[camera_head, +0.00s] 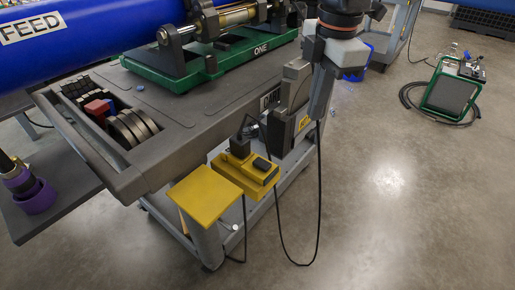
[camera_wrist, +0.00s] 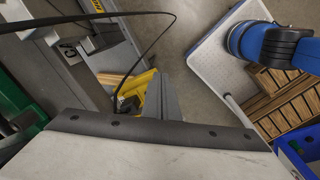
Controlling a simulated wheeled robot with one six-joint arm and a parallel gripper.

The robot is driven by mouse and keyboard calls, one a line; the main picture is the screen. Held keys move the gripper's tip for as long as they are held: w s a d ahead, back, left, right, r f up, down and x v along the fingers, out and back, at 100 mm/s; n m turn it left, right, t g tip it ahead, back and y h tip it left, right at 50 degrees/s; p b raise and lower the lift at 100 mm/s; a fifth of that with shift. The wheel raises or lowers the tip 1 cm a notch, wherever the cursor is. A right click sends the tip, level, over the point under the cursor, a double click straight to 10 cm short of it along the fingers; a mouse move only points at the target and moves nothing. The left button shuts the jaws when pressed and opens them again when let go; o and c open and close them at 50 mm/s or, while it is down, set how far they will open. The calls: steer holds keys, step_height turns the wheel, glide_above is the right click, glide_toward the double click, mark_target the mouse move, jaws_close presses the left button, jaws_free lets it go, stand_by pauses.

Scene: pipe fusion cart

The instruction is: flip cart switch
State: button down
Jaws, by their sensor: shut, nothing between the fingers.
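The cart (camera_head: 190,135) stands in the middle of the head view. A yellow power box (camera_head: 232,178) is mounted at its near end, with a black plug (camera_head: 239,147) and a dark switch-like piece (camera_head: 262,164) on top. I cannot tell which way the switch is set. My gripper (camera_head: 318,112) points down, up and to the right of the yellow box and apart from it. Its fingers are shut and empty. In the wrist view the gripper (camera_wrist: 162,95) partly hides a yellow part (camera_wrist: 138,88) behind it; the switch cannot be made out there.
A grey box with a yellow label (camera_head: 302,123) is on the cart's side, close to my gripper. A black cable (camera_head: 318,190) hangs in a loop below. A yellow plate (camera_head: 204,194) juts out at the near corner. The floor at right is clear up to a green-framed unit (camera_head: 452,92).

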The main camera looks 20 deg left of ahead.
mark_target(258, 160)
steer(key=s+a+r+n, duration=0.2)
steer(key=a+n, duration=0.4)
steer(key=a, duration=0.5)
steer(key=shift+s+n+g+h, duration=0.3)
steer(key=shift+s+n+g, duration=0.1)
steer(key=shift+s, duration=0.4)
steer(key=shift+a, duration=0.1)
step_height(258, 160, down, 14)
steer(key=shift+r, duration=0.1)
